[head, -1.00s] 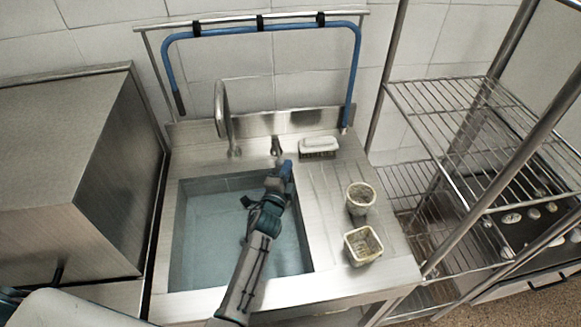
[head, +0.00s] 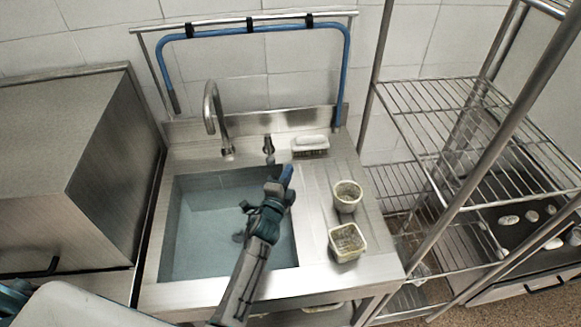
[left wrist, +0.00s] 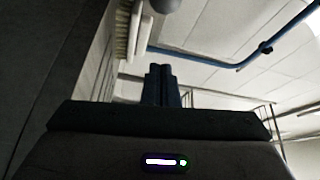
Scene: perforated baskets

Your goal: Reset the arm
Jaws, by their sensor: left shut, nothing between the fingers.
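My left gripper (head: 286,173) shows in the head view over the right part of the sink basin (head: 200,225), close to the basin's right edge. Its blue fingers are shut with nothing between them. In the left wrist view the two fingers (left wrist: 161,85) stand together, with the brush at upper left and the blue hose beyond. My right gripper is in neither view.
Two small perforated baskets, a round one (head: 347,197) and a square one (head: 347,243), stand on the drainboard right of the basin. A white brush (head: 310,143) lies behind. A faucet (head: 213,110) and a wire shelf (head: 455,105) are nearby.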

